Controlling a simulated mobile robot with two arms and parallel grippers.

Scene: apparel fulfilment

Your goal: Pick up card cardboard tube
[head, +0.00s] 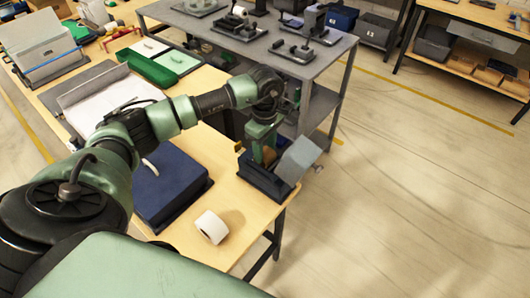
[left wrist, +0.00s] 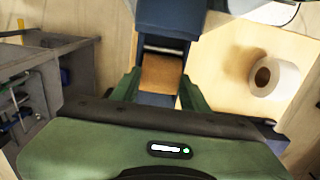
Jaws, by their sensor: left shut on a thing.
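My left gripper (head: 263,153) reaches down into a small dark blue open-topped holder (head: 262,180) at the near right corner of the wooden table. In the left wrist view its two green fingers (left wrist: 160,92) stand on either side of a brown cardboard piece (left wrist: 160,72), which I take to be the cardboard tube. The gripper is shut on it. Its lower part is hidden, and I cannot tell whether it is clear of the holder (left wrist: 172,15). My right gripper is not in view.
A dark blue box (head: 168,183) lies under my arm. A grey table (head: 270,48) with dark fixtures stands behind. The floor at right is clear.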

